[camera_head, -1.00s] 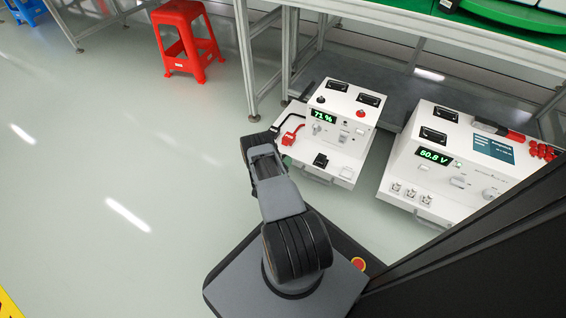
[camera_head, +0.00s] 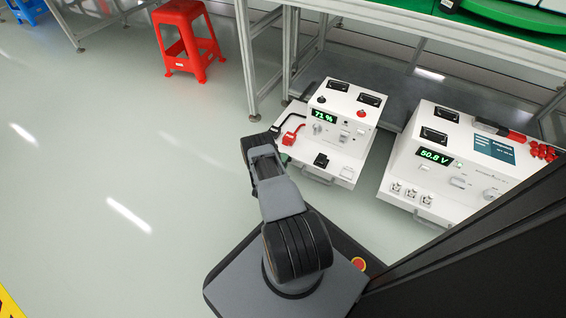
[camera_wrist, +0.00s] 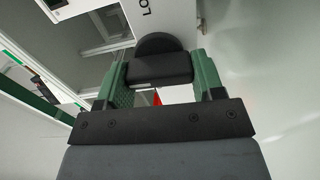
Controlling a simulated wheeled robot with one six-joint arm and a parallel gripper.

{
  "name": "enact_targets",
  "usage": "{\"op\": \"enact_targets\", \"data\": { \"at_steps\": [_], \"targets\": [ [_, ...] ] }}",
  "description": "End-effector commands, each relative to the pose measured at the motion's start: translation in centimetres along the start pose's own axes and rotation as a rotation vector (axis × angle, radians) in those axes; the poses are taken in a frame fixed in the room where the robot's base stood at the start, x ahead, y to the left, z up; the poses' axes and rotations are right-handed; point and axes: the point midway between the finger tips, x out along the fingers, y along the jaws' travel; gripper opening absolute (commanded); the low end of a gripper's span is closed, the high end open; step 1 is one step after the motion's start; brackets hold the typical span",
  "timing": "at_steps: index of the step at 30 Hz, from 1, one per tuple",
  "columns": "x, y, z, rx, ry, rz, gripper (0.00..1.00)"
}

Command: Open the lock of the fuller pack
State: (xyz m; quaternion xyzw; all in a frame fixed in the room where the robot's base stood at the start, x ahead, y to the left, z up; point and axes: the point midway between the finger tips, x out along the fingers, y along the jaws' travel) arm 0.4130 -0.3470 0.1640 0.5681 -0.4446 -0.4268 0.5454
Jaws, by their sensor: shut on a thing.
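A white pack (camera_head: 342,112) with a green 71 % display (camera_head: 324,117) stands on the floor by the bench. A second white pack (camera_head: 425,178) to its right shows 50.8 V (camera_head: 435,157). In the wrist view, the green fingers of my gripper (camera_wrist: 159,68) are shut on a black knob (camera_wrist: 158,45) with a rounded back, on a white panel with the partly cut-off letters "LO" (camera_wrist: 146,8). In the head view my arm reaches to the left side of the 71 % pack. My fingertips and the knob are mostly hidden there by my wrist.
A red stool (camera_head: 186,42) is at the back left.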

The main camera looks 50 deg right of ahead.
Motion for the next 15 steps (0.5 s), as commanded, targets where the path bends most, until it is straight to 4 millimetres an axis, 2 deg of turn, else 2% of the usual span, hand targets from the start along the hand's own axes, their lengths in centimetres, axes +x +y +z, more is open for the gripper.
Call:
{"op": "enact_targets", "data": {
  "at_steps": [15],
  "targets": [
    [-0.09,-0.11,0.13,-0.061,-0.002,-0.002,0.38]
  ]
}}
